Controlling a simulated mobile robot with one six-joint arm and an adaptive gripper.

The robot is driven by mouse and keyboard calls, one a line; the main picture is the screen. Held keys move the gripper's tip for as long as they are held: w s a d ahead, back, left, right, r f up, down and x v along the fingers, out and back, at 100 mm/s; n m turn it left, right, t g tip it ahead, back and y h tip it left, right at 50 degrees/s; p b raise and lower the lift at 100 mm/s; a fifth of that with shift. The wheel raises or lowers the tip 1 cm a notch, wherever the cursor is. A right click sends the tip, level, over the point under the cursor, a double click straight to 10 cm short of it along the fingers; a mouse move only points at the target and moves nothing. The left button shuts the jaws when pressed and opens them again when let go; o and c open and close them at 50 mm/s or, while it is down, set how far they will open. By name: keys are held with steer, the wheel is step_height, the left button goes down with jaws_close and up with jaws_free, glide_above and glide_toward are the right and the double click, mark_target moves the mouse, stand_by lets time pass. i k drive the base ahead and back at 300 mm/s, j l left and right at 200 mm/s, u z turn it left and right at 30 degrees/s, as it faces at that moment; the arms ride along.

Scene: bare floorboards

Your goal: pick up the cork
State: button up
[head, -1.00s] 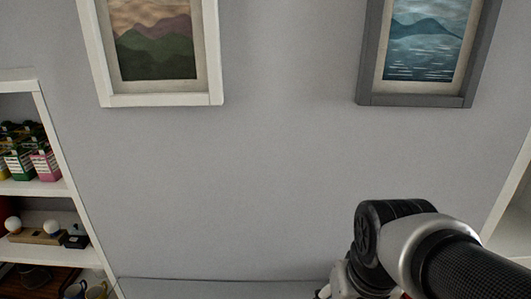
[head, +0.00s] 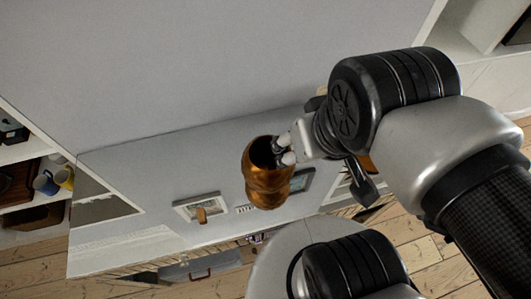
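A small tan-brown upright piece that looks like the cork (head: 201,215) stands at a white-framed picture (head: 181,210) on the white surface, left of a glossy amber-brown vase (head: 267,188). My gripper (head: 284,148) is at the vase's dark mouth, right of and above the cork in the picture, apart from it. Its pale fingertips overlap the vase's rim; I cannot tell whether they touch it. The gap between the fingers is too small and partly hidden to judge, and nothing clearly shows between them.
The white surface (head: 130,165) is mostly bare to the left of the vase. Another framed picture (head: 301,181) lies partly hidden behind the vase. Shelves with mugs (head: 47,183) stand at the left. Wooden floorboards (head: 40,265) show at the bottom.

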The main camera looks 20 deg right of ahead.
mark_target(200, 211)
steer(key=j+u, duration=0.15)
steer(key=u, duration=0.35)
steer(key=j+u, duration=0.2)
steer(key=u, duration=0.3)
steer(key=j+z, duration=0.45)
steer(key=j, duration=0.55)
